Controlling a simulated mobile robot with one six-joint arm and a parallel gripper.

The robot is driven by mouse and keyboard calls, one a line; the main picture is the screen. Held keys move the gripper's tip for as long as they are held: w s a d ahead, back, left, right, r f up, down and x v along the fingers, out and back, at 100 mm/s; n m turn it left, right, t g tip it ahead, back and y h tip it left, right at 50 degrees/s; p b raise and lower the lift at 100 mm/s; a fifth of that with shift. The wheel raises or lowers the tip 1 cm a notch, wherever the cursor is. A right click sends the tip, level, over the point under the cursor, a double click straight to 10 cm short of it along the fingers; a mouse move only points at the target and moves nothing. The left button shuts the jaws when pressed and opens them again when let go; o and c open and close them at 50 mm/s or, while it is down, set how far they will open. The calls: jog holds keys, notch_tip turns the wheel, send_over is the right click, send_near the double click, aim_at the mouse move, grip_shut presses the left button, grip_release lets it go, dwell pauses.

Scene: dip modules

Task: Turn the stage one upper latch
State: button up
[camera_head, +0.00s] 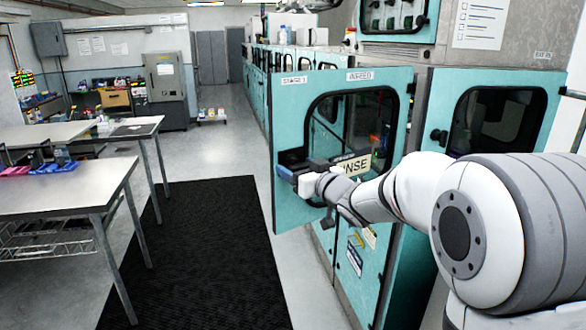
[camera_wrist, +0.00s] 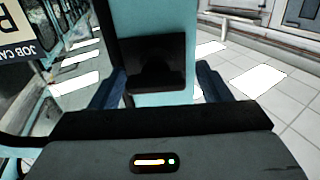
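A teal door (camera_head: 340,82) with a dark window stands swung out in the head view; its top label seems to read STAGE 1. A dark latch (camera_head: 291,156) is at its left edge, partly hidden by my gripper. My gripper (camera_head: 287,174) is at that edge, with a blue fingertip showing. In the wrist view a black latch block (camera_wrist: 157,62) sits on the teal door edge. My gripper (camera_wrist: 158,88) is open, with one blue finger on each side of the block. A narrow gap shows at the right finger; I cannot tell whether the left finger touches.
A sign ending in "NSE" (camera_head: 352,166) is on the door beside my wrist. A second teal door (camera_head: 540,85) stands to the right. A dark mat (camera_head: 200,255) and clear floor lie to the left, then metal tables (camera_head: 60,195).

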jog(key=shift+o, duration=0.3)
jog(key=shift+d, duration=0.1)
jog(key=b+v, duration=0.1)
jog(key=v, duration=0.6)
jog(key=shift+s+d+b, duration=0.25)
jog(key=shift+b, duration=0.15)
